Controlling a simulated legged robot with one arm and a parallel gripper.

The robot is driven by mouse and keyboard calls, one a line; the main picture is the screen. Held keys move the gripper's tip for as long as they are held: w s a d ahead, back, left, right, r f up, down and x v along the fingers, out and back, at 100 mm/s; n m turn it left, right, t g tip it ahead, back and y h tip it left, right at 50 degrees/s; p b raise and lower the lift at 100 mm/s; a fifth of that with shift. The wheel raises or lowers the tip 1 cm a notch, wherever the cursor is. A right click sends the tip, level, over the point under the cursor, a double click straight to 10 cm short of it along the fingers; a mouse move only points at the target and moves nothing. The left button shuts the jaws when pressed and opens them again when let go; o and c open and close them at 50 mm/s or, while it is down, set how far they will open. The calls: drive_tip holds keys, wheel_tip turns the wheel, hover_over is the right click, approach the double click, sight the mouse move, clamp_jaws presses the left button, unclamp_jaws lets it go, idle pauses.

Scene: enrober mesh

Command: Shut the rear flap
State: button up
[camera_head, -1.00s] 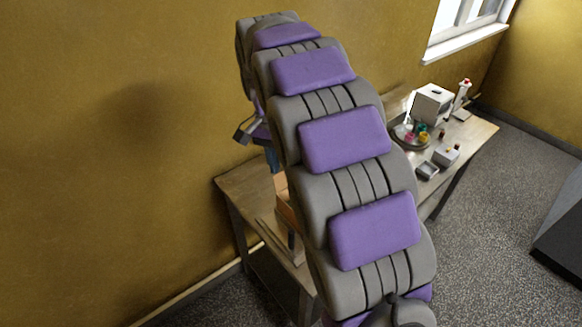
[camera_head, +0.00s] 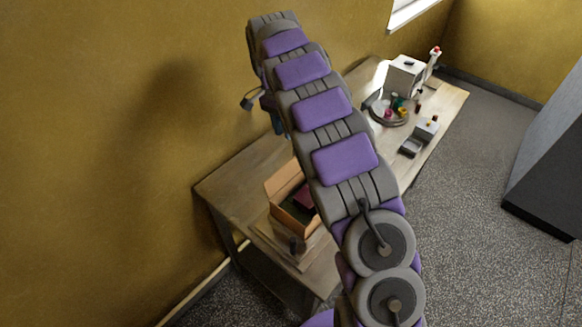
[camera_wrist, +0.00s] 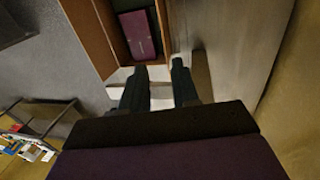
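An open cardboard box (camera_head: 283,181) stands on the wooden table, partly covered by my arm in the head view. A panel stands up on its back left side; I cannot tell whether it is the rear flap or a wall. The box also shows at the top of the wrist view (camera_wrist: 92,38), with a dark red item (camera_wrist: 138,35) inside. My gripper (camera_wrist: 160,80) has its two dark fingers apart with nothing between them, beside the box edge. In the head view my gripper (camera_head: 262,106) is above the table, near the wall and beyond the box.
The wooden table (camera_head: 235,185) runs along the yellow wall. A round tray (camera_head: 376,118) with small coloured things, a white machine (camera_head: 405,76) and a small grey box (camera_head: 427,127) stand at its far end. A grey cabinet (camera_head: 550,150) stands at right.

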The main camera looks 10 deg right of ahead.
hover_over(288, 170)
drive_tip(key=w+a, duration=0.1)
drive_tip(key=a, duration=0.1)
wheel_tip(288, 170, down, 9)
drive_tip(key=d+f, duration=0.1)
drive_tip(key=f, duration=0.1)
drive_tip(key=d+f, duration=0.1)
drive_tip(key=f+b, duration=0.1)
drive_tip(key=f, duration=0.1)
drive_tip(key=shift+s+d+f, duration=0.25)
drive_tip(key=shift+d+f, duration=0.05)
drive_tip(key=shift+d, duration=0.1)
drive_tip(key=shift+a+f, duration=0.1)
drive_tip(key=shift+f, duration=0.1)
drive_tip(key=shift+a, duration=0.65)
drive_tip(key=shift+c, duration=0.4)
drive_tip(key=shift+d, duration=0.55)
clamp_jaws()
drive_tip(key=shift+a, duration=0.2)
